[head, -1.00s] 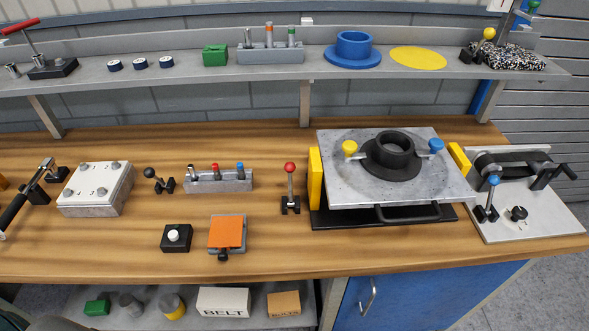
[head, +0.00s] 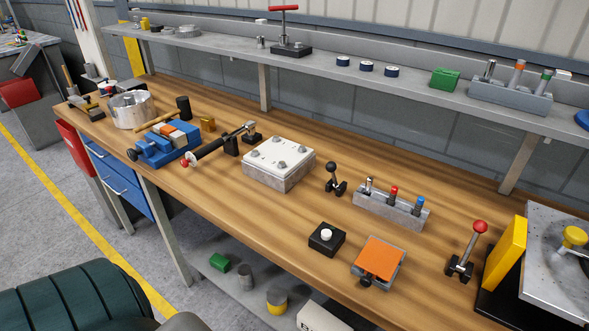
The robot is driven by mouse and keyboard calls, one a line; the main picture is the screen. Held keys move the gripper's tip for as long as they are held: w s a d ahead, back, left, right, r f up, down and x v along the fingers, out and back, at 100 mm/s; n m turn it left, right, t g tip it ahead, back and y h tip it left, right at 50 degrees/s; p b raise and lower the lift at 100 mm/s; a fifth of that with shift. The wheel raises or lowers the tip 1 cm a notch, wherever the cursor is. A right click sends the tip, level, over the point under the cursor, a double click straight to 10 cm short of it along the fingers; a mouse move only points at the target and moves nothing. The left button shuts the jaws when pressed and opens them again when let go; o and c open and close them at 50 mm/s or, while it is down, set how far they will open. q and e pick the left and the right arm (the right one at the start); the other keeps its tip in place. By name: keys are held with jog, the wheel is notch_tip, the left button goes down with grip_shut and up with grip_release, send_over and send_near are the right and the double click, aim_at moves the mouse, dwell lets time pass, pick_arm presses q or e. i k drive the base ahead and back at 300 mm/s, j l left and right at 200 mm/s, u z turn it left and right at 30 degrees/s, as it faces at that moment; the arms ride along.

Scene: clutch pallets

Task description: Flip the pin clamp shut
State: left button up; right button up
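No label marks the pin clamp, and I cannot tell which fixture it is. A small black lever with a black ball knob (head: 335,178) stands nearly upright just left of a grey block holding several coloured pins (head: 390,208). A red-knobbed lever (head: 466,250) on a black base stands tilted at the right, beside a yellow block. A long black-handled clamp with a red tip (head: 210,151) lies low and nearly flat, left of a bolted metal box. Neither of my grippers is in view.
Near the bench's front edge are a black box with a white button (head: 326,239) and an orange-topped plate (head: 379,258). The bolted metal box (head: 278,164) stands mid-bench. A blue vise (head: 163,147) stands farther left. A shelf (head: 400,89) runs above the back.

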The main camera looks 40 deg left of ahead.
aim_at(330, 167)
jog(key=u, duration=0.95)
